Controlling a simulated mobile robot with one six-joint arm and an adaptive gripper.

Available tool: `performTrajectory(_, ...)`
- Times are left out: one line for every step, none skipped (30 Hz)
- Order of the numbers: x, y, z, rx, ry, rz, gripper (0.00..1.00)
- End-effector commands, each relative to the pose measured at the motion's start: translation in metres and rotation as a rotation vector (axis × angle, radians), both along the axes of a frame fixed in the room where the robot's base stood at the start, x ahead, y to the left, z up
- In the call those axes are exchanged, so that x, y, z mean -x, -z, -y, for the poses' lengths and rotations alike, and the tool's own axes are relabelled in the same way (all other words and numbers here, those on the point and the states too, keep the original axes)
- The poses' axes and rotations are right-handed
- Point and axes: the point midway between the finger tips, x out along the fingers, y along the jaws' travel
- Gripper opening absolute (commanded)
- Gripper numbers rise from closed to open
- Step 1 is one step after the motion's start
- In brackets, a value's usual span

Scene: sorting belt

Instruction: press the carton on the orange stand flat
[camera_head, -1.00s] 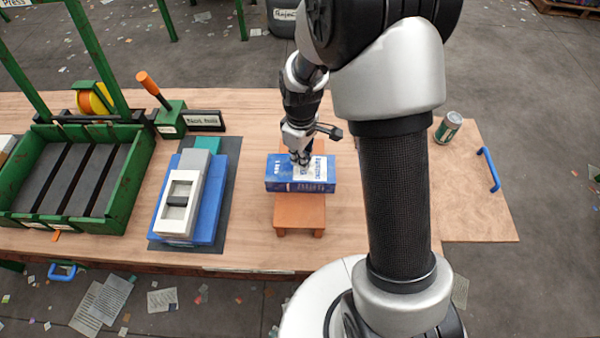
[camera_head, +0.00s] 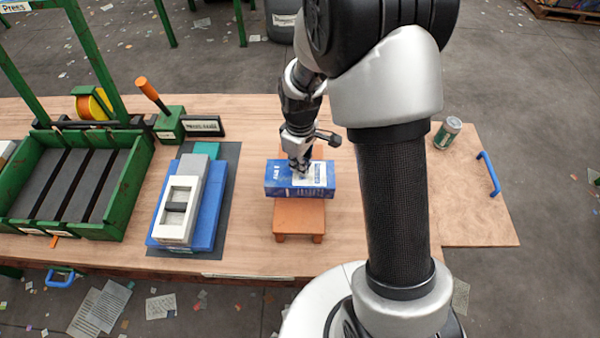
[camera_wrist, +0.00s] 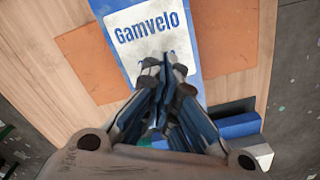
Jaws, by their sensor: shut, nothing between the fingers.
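The carton (camera_head: 285,188) is a blue box with a white label, lying across the orange stand (camera_head: 299,214). In the head view its height looks low and its front face is still visible. In the wrist view the carton (camera_wrist: 150,25) shows the word "Gamvelo", with the stand (camera_wrist: 88,62) on both sides of it. My gripper (camera_head: 300,168) points down onto the carton's top, near its middle. The fingers (camera_wrist: 165,68) are shut and empty, their tips at or just above the label; I cannot tell whether they touch.
A blue and grey block with a white frame (camera_head: 177,210) stands left on a dark mat. A green tray (camera_head: 135,185) and an orange-handled lever (camera_head: 152,94) are further left. A can (camera_head: 447,132) stands at the right. Wood between the block and stand is clear.

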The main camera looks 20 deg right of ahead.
Motion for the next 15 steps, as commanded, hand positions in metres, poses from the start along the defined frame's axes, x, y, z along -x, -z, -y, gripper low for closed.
performTrajectory(0.0,0.002,0.0,0.0,0.0,0.0,0.0)
performTrajectory(0.0,0.003,0.0,0.0,0.0,0.0,0.0)
performTrajectory(0.0,0.004,0.0,0.0,0.0,0.0,0.0)
performTrajectory(0.0,0.005,0.0,0.0,0.0,0.0,0.0)
performTrajectory(0.0,0.006,0.0,0.001,0.0,-0.001,0.0)
performTrajectory(0.0,0.007,0.0,0.001,0.0,-0.001,0.0)
performTrajectory(0.0,0.007,0.0,0.001,0.0,-0.001,0.0)
performTrajectory(0.0,0.008,0.0,0.001,0.0,-0.001,0.0)
performTrajectory(0.0,0.009,0.0,0.0,0.0,-0.001,0.0)
performTrajectory(0.0,0.01,0.0,0.0,0.0,-0.001,0.0)
performTrajectory(0.0,0.011,0.0,0.0,0.0,-0.001,0.0)
performTrajectory(0.0,0.012,0.0,0.0,0.0,-0.001,0.0)
performTrajectory(0.0,0.012,0.0,0.001,0.0,-0.001,0.0)
performTrajectory(0.0,0.013,0.0,0.0,0.0,-0.001,0.0)
performTrajectory(0.0,0.014,0.0,0.0,0.0,-0.001,0.0)
